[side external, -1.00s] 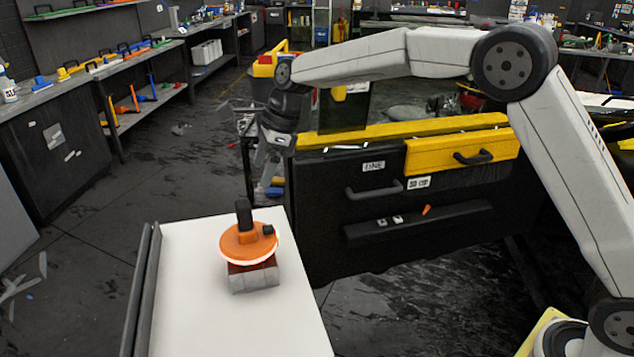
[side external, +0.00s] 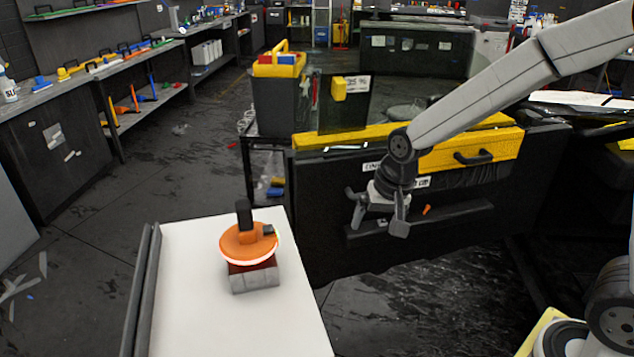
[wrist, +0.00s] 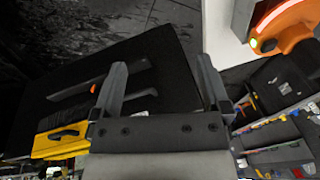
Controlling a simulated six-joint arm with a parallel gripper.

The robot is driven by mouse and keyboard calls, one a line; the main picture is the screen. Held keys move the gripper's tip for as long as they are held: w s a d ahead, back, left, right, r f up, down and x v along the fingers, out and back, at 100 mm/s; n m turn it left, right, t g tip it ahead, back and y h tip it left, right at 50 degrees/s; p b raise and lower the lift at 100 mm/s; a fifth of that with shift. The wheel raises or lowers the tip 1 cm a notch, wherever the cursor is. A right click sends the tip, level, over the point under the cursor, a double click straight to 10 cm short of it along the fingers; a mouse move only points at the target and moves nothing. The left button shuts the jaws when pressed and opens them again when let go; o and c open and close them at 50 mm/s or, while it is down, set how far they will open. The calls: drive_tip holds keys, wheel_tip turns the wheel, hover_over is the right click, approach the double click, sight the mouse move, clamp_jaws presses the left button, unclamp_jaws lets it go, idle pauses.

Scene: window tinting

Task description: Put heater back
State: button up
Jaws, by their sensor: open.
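The heater (side external: 249,243) is an orange disc with a black upright handle. It rests on a grey and red block (side external: 254,277) on the white table (side external: 190,290) in the side view. In the wrist view the orange heater (wrist: 285,22) shows at the top right with a small green light, partly cut off by the frame edge. My gripper (side external: 377,222) is open and empty, to the right of the heater and apart from it, in front of the black drawer cabinet. Its two fingers also show spread in the wrist view (wrist: 160,82).
The black cabinet (side external: 330,240) with yellow top drawer (side external: 470,150) stands behind my gripper. A dark rail (side external: 142,290) runs along the white table's left edge. A black bin with a yellow caddy (side external: 280,65) stands behind.

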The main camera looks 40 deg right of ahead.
drive_tip(key=s+d+f+n, duration=0.2)
drive_tip(key=s+n, duration=0.4)
drive_tip(key=s, duration=0.4)
drive_tip(key=shift+d+f+n+h, duration=0.3)
drive_tip(key=shift+d+f+h, duration=0.1)
drive_tip(key=shift+f, duration=0.3)
